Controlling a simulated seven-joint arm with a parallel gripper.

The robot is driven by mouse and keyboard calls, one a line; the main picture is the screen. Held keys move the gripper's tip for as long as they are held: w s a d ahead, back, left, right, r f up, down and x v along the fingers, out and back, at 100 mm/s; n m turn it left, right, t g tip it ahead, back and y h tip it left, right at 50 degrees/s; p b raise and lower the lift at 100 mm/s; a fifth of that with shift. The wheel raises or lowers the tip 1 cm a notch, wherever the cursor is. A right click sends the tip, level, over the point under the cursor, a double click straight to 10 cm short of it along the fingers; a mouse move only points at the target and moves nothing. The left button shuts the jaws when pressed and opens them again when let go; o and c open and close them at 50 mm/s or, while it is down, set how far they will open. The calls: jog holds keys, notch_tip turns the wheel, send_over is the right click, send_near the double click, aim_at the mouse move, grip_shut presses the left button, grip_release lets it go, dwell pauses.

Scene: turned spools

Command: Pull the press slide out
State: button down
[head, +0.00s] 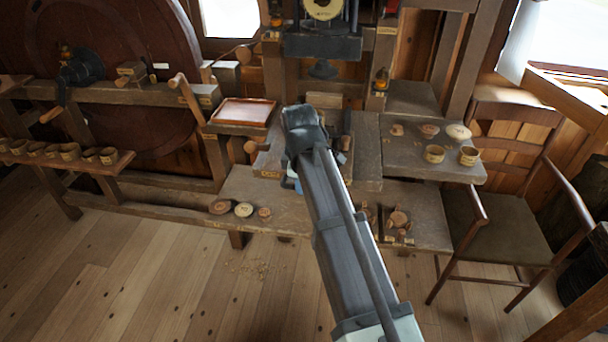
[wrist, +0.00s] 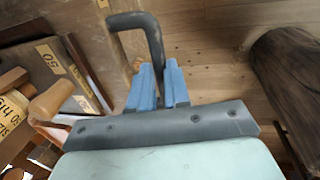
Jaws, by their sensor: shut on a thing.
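My gripper (wrist: 161,85) has blue fingers, shut on a dark bent bar (wrist: 137,19) that looks like a handle. The bar runs up from between the fingers and turns left at its top in the wrist view. In the head view only a bit of blue finger (head: 297,185) shows beside my arm, at the front edge of the bench below the press (head: 322,45). My arm hides most of the press slide there, so how far out it stands cannot be told. A board marked 50 (wrist: 50,60) lies left of the fingers in the wrist view.
A reddish tray (head: 243,112) lies left of the press. Small turned pieces (head: 243,209) and cups (head: 434,153) stand on the benches. A chair (head: 500,200) stands at the right. The wooden floor (head: 150,270) in front is clear apart from shavings.

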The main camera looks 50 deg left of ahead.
jog(key=c, duration=1.1)
grip_release()
jog(key=shift+r, duration=0.15)
notch_tip(320, 180, up, 13)
jog(key=s+d, duration=0.1)
jog(key=shift+s+d+r, duration=0.15)
jog(key=shift+s+d, duration=0.2)
jog(key=shift+d, duration=0.05)
